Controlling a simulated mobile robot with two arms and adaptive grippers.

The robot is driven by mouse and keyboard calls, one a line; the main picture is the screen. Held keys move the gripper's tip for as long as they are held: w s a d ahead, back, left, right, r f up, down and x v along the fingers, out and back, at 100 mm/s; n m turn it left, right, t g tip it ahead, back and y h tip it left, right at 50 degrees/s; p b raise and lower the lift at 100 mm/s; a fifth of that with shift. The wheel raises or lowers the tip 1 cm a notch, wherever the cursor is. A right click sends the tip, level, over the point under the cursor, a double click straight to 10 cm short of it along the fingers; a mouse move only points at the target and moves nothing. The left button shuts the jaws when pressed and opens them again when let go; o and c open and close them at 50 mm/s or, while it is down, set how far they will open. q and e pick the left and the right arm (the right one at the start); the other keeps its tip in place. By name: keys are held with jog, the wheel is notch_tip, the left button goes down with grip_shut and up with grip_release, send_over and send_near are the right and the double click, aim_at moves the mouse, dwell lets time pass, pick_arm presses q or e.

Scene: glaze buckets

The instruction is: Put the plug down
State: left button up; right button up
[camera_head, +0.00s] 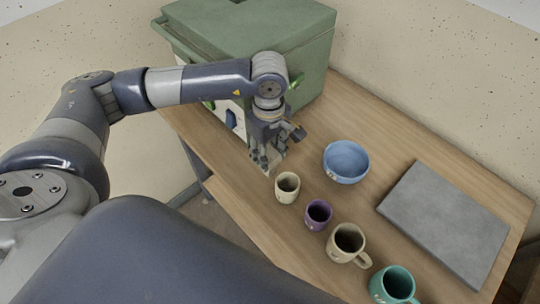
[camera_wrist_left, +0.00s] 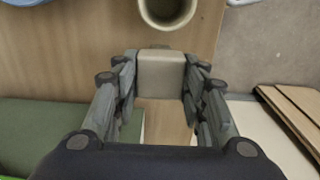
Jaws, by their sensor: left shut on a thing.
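The plug (camera_wrist_left: 160,75) is a pale beige block seen between the fingertips in the left wrist view. My left gripper (camera_wrist_left: 158,82) is shut on it, with fingers on both sides. In the head view my left gripper (camera_head: 266,162) points down over the wooden table, in front of the green box and just behind the cream cup. The plug is not clearly visible there, and I cannot tell whether it touches the table. My right gripper is not in view.
The cream cup (camera_head: 287,187) stands close to the gripper. A purple cup (camera_head: 318,214), beige mug (camera_head: 347,243) and teal mug (camera_head: 394,286) follow along the front edge. A blue bowl (camera_head: 346,161), grey slab (camera_head: 445,220) and green box (camera_head: 300,70) stand on the wooden table (camera_head: 350,110).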

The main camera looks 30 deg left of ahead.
pick_arm(q)
jog(key=shift+w+d, duration=0.1)
jog(key=shift+w, duration=0.1)
notch_tip(320, 180, down, 3)
jog(key=shift+s+r+p, duration=0.1)
jog(key=shift+p, duration=0.45)
jog(key=shift+f, duration=0.35)
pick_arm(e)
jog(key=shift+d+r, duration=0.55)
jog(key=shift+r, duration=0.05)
pick_arm(q)
jog(key=shift+f, duration=0.1)
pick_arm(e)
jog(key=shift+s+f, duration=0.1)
pick_arm(q)
jog(key=shift+f+b, duration=0.15)
jog(key=shift+b, duration=0.15)
jog(key=o, duration=1.1)
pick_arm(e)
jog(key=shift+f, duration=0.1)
pick_arm(q)
jog(key=shift+r, duration=0.2)
